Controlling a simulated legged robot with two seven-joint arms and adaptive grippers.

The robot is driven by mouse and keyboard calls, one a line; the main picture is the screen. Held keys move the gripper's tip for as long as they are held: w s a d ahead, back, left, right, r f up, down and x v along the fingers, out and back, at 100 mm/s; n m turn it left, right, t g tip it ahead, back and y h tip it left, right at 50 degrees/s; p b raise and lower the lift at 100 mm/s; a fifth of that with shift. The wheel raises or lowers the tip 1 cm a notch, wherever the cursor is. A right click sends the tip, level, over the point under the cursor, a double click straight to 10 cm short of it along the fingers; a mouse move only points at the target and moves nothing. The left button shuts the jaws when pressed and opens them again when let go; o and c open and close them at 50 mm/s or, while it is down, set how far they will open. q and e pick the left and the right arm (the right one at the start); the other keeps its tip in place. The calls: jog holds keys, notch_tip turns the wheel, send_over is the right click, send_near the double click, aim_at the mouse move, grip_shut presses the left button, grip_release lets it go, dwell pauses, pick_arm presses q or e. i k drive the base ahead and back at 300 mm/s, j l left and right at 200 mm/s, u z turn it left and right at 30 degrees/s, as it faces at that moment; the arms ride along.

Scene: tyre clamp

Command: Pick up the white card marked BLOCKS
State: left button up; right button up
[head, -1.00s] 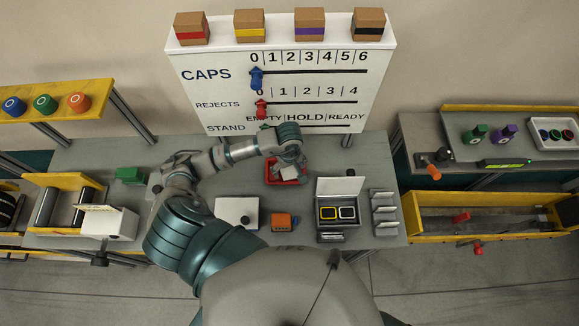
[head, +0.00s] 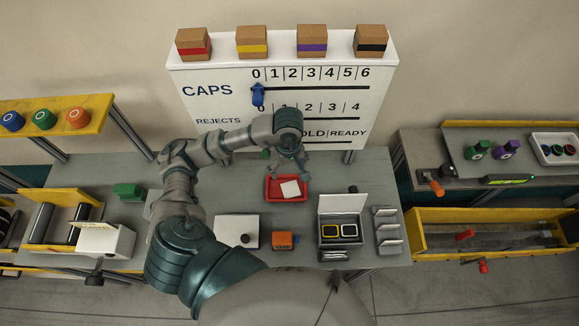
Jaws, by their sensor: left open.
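A small white card (head: 290,189) lies in the red tray (head: 271,196) in the middle of the bench. No lettering on it is legible at this size, so I cannot tell whether it reads BLOCKS. My left gripper (head: 291,168) is open and empty, over the far edge of the red tray and apart from the card. The arm's last links hide part of the board behind. My right gripper is not in view.
An orange box (head: 284,241), a white plate with a dark knob (head: 237,229) and an open case (head: 341,204) stand nearer me. Several small metallic holders (head: 388,230) stand right of the case. A white scale board (head: 330,60) stands behind.

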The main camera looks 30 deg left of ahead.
aim_at(381, 212)
jog(key=k+l, duration=1.2)
jog(key=k, duration=0.1)
